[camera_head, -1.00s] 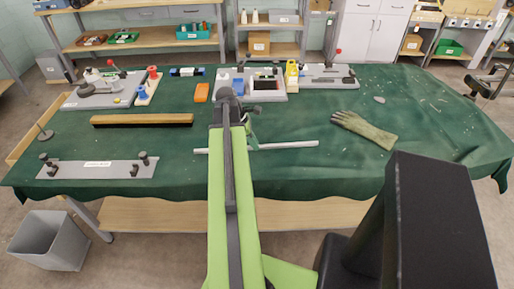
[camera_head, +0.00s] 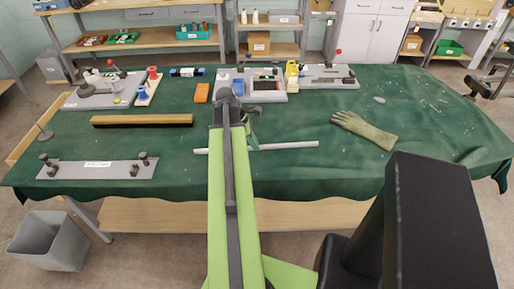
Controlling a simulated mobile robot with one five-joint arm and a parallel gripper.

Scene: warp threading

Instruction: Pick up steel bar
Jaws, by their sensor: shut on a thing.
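The steel bar (camera_head: 290,146) is a long, thin, light grey rod. It lies roughly level from left to right across the middle of the green-covered table (camera_head: 420,120). My green arm crosses in front of it and hides part of its left half; a short left end shows beyond the arm. The fingertips are small and partly hidden. I cannot tell whether the bar touches the cloth or is slightly above it.
A glove (camera_head: 365,130) lies to the right of the bar. A brush with a wooden back (camera_head: 142,120) and a grey plate with black knobs (camera_head: 97,170) are at left. Fixtures (camera_head: 252,84) and an orange block (camera_head: 202,93) stand behind. Cloth right of the glove is mostly clear.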

